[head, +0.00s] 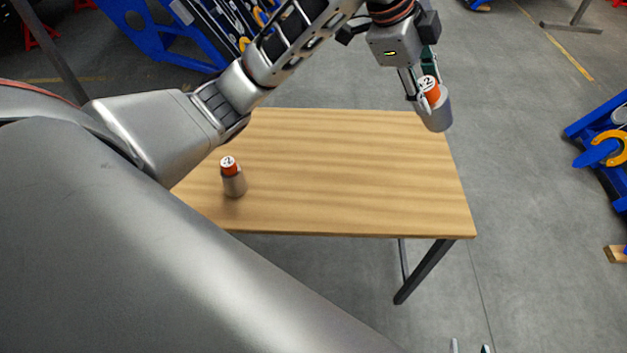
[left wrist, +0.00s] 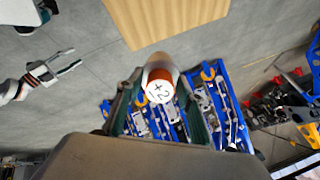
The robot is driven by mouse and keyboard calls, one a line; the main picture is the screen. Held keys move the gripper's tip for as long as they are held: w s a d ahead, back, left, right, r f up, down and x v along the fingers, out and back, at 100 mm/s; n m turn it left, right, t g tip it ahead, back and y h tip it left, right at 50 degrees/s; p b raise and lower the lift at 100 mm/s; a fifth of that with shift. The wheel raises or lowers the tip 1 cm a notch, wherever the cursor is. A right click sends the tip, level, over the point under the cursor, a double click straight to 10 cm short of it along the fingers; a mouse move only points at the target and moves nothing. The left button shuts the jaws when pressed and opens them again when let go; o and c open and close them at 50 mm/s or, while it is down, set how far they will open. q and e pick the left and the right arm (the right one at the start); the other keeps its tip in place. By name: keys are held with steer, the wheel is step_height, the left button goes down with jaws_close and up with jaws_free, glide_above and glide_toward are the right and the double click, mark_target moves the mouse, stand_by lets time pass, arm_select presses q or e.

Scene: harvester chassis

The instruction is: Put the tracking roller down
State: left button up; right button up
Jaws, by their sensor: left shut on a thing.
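A tracking roller (head: 437,115), a grey cylinder with an orange neck and a white cap marked 2, is held by my left gripper (head: 424,90). The gripper is shut on it, and the roller hangs in the air around the far right corner of the wooden table (head: 340,170). In the left wrist view the held roller (left wrist: 159,83) shows its cap towards the camera. A second, similar roller (head: 234,184) stands upright on the table's left part. My right gripper (left wrist: 52,70) is open and empty; only its fingertips show at the bottom of the head view (head: 470,348).
The middle and right of the tabletop are bare. Blue racks with parts (head: 165,30) stand behind the table, and another blue frame (head: 605,145) is at the right. Grey floor (head: 530,200) lies open between the table and that frame.

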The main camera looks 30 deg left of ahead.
arm_select(q)
steer(key=s+a+f+n+g+y+p, duration=0.1)
steer(key=s+a+f+g+y, duration=0.2)
steer(key=a, duration=0.7)
steer(key=s+a+f+g+y+p, duration=0.1)
steer(key=s+a+f+g, duration=0.15)
steer(key=a+f, duration=0.45)
step_height(320, 180, down, 17)
steer(key=s+a, duration=0.1)
steer(key=a, duration=0.1)
steer(key=shift+a+f+t+y, duration=0.2)
steer(key=shift+a+t+y, duration=0.1)
steer(key=shift+t, duration=0.05)
arm_select(e)
steer(key=shift+s+d+f, duration=0.1)
steer(key=shift+s+d, duration=0.35)
steer(key=shift+s, duration=0.1)
arm_select(q)
steer(key=o, duration=1.3)
steer(key=shift+f, duration=0.1)
steer(key=shift+c, duration=0.2)
steer(key=shift+o, duration=0.3)
steer(key=shift+b, duration=0.3)
